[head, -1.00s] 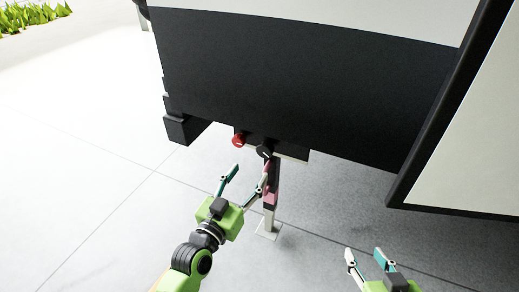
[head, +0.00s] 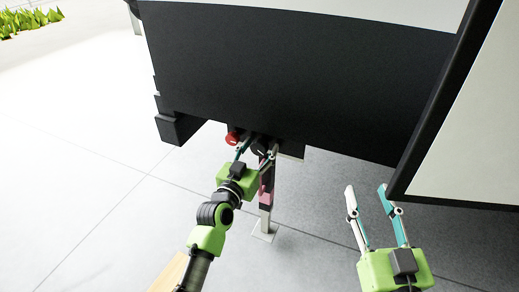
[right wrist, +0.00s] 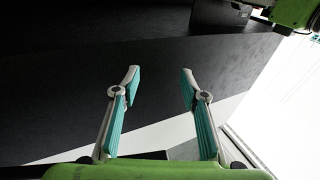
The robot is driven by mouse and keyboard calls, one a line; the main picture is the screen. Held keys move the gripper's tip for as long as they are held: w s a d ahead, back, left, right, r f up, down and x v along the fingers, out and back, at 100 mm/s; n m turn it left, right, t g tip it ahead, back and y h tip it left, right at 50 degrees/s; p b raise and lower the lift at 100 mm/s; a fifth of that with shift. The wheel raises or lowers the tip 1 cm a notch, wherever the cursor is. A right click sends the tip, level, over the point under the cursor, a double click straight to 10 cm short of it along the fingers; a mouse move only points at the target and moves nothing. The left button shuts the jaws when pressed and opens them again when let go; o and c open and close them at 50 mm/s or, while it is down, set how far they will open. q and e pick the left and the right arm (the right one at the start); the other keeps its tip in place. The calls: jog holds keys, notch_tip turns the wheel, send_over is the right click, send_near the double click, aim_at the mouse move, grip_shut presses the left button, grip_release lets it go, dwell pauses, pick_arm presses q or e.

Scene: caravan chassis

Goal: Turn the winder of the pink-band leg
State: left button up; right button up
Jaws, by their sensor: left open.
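The pink-band leg (head: 267,187) stands upright under the dark caravan body, its pale foot on the floor. At its top is a round black winder knob (head: 260,146). My left gripper (head: 256,153) is open, with one finger on each side of the black knob. I cannot tell whether the fingers touch it. The fingers partly cover the knob and the upper leg. My right gripper (head: 366,188) is open and empty, to the right of the leg and apart from it. Its two fingers also show spread in the right wrist view (right wrist: 160,75).
A red knob (head: 232,138) sits just left of the black one, close to my left gripper's finger. The dark caravan panel (head: 280,80) hangs above. A black-edged pale panel (head: 470,140) stands at the right. The tiled floor (head: 80,190) on the left is clear.

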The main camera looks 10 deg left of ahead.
pick_arm(q)
jog(key=shift+c, duration=0.4)
jog(key=c, duration=1)
jog(key=shift+c, duration=0.2)
jog(key=shift+r+n+p, duration=0.1)
jog(key=shift+n+p, duration=0.5)
jog(key=shift+p, duration=0.2)
jog(key=shift+n+p, duration=0.75)
jog(key=shift+n, duration=0.15)
pick_arm(e)
jog(key=s+d+f+g+h, duration=0.3)
jog(key=f+g, duration=0.4)
jog(key=f, duration=0.6)
pick_arm(q)
jog(key=n+p, duration=0.2)
jog(key=n, duration=0.1)
jog(key=shift+d+n, duration=0.1)
jog(key=shift+n, duration=0.3)
pick_arm(e)
jog(key=s+d+f+g, duration=0.2)
jog(key=s+f+g, duration=0.1)
jog(key=s, duration=0.3)
jog(key=s+d+f+g+h, duration=0.1)
jog(key=s+d+f+g, duration=0.1)
jog(key=s+f+g, duration=0.2)
jog(key=shift+s+f+m, duration=0.4)
jog(key=shift+s+f, duration=0.15)
jog(key=shift+s, duration=1)
pick_arm(q)
jog(key=o, duration=1.1)
